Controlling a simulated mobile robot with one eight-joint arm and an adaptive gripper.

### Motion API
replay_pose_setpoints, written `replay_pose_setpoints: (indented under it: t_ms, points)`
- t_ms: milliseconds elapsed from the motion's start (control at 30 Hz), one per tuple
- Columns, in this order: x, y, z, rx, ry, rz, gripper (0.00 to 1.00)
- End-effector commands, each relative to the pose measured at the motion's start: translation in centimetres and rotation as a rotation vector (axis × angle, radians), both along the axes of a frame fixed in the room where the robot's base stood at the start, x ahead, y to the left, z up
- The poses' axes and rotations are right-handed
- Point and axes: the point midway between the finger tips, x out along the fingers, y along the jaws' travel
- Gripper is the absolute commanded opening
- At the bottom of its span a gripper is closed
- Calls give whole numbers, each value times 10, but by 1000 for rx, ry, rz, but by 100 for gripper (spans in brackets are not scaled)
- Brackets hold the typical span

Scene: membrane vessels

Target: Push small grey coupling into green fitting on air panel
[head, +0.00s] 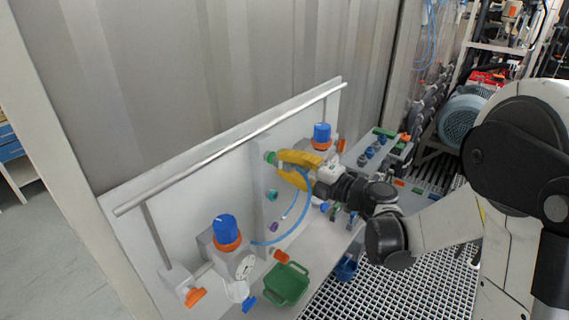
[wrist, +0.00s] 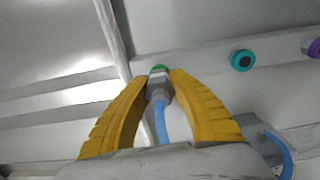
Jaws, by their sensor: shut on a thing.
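My gripper (head: 281,163) has yellow fingers and is at the air panel (head: 198,193), in front of its upper fitting. In the wrist view the fingers (wrist: 161,82) are shut on the small grey coupling (wrist: 159,94), with a blue hose running back from it between them. The green fitting (head: 270,157) sticks out of the panel just beyond the fingertips. In the wrist view the green fitting (wrist: 159,69) lines up with the coupling's front end. Whether the coupling touches it or sits inside it, I cannot tell. In the head view the fingers hide the coupling.
A teal fitting (head: 271,195) and a purple fitting (head: 273,227) sit below the green one. Blue-capped regulators (head: 225,229) (head: 322,133) flank them. The blue hose (head: 304,205) loops down to the left regulator. A green bin (head: 287,284) stands below on the ledge.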

Motion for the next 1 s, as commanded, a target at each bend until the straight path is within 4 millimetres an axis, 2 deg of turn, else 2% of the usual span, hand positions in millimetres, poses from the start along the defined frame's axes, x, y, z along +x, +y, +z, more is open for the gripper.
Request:
replay_pose_setpoints:
  t_ms: [500,533,600,867,1000]
  points:
    - [7,8,0,0,0,1,0]
    - [7,8,0,0,0,1,29]
    - [6,8,0,0,0,0,45]
    - [6,8,0,0,0,0,45]
    - [2,1,0,0,0,-2,45]
